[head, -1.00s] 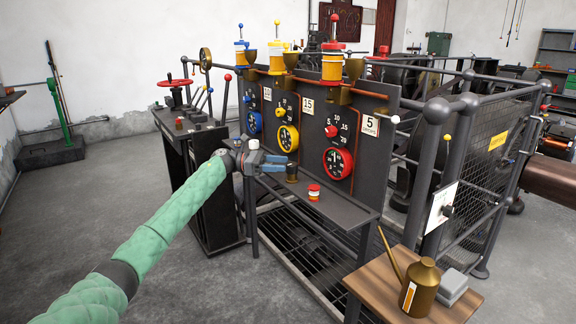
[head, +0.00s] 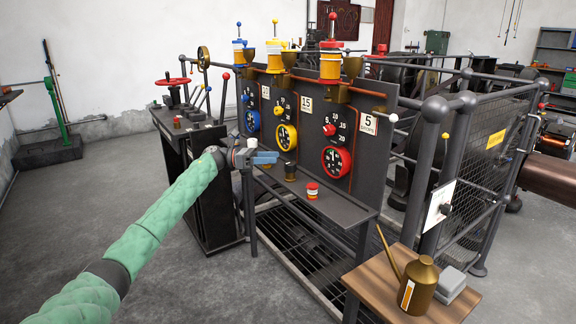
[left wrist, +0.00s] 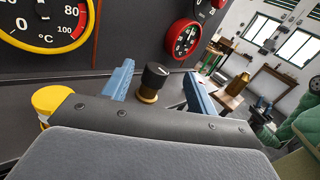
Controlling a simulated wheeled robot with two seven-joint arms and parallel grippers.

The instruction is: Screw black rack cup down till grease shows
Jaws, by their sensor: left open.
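The black-capped cup (head: 290,172), with a brass-coloured lower part, stands upright on the shelf below the dial panel. In the left wrist view the cup (left wrist: 155,77) shows beyond and between my blue fingers, with a gap on each side. My left gripper (head: 265,157) is open and empty, just left of the cup in the head view. It also shows in the left wrist view (left wrist: 158,92). I see no grease. The cup's underside is hidden. My right gripper is not in view.
A red-and-white cup (head: 313,190) stands to the right on the shelf (head: 335,208). A yellow-capped thing (left wrist: 52,98) is close at left in the wrist view. The dial panel (head: 372,150) rises behind. A brass oil can (head: 420,285) stands on a wooden table (head: 378,283).

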